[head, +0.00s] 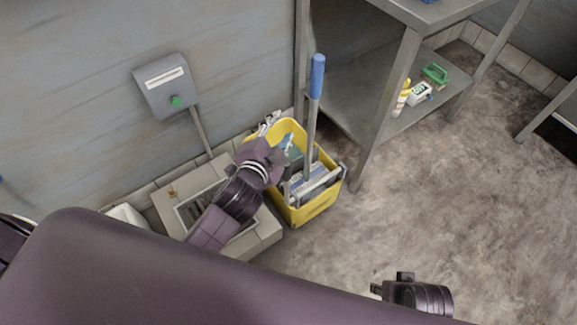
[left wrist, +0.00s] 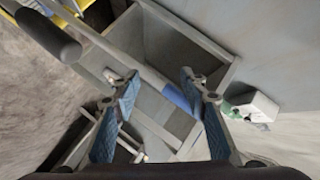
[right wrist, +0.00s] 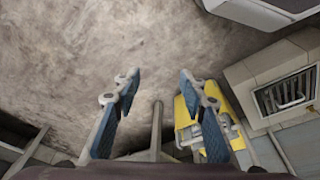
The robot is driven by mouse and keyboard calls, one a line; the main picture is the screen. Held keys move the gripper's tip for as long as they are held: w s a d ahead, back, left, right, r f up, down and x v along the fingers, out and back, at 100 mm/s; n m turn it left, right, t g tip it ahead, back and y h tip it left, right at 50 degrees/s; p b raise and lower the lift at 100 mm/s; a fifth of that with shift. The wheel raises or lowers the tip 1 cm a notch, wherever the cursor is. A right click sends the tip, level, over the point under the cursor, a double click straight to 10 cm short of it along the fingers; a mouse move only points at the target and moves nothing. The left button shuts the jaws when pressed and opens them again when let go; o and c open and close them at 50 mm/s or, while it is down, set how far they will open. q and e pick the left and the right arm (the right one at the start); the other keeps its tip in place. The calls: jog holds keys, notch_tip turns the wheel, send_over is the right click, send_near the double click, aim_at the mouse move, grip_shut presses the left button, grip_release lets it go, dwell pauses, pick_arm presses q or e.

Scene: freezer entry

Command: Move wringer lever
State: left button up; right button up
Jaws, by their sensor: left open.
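The wringer lever (head: 312,120) is a grey pole with a blue grip (head: 317,77). It stands nearly upright from the wringer (head: 318,185) on the yellow mop bucket (head: 312,212) in the head view. My left gripper (head: 282,139) is open and empty above the bucket's left side, left of the pole and lower in the picture than the grip. In the left wrist view the blue grip (left wrist: 178,97) shows between the open fingers; contact cannot be told. My right gripper (right wrist: 155,82) is open and empty, with the bucket (right wrist: 188,105) beyond its right finger.
A metal shelf unit (head: 400,55) stands close right of the bucket, with bottles and a green brush (head: 435,74) on its lower shelf. A floor sink (head: 262,238) is left of the bucket, below a wall box (head: 165,88). The floor at right (head: 460,180) is clear.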

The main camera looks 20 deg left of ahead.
pick_arm(q)
jog(key=w+d+r+m+t+h, duration=0.35)
jog(key=d+r+m+h, duration=0.65)
jog(key=d+r+m, duration=0.6)
jog(key=s+d+m+g+h+b, duration=0.1)
jog(key=s+d+m+g+h, duration=0.4)
jog(key=m, duration=0.5)
jog(key=s+d+m+g+h, duration=0.35)
jog(key=d+m+g, duration=0.4)
jog(key=m, duration=0.35)
jog(key=m+g+y, duration=0.5)
jog(key=m+y, duration=1)
jog(key=y, duration=0.4)
send_over(287, 161)
notch_tip(287, 161, down, 21)
jog(key=shift+s+a+r+b, duration=0.1)
jog(key=shift+b, duration=0.35)
notch_tip(287, 161, down, 8)
jog(key=shift+r+b, duration=0.15)
jog(key=shift+b, duration=0.15)
pick_arm(e)
jog(key=s+f, duration=0.3)
jog(key=f, duration=1.3)
jog(key=shift+s+d+g, duration=0.2)
jog(key=shift+d+g, duration=0.2)
pick_arm(q)
jog(key=shift+c, duration=0.3)
grip_shut()
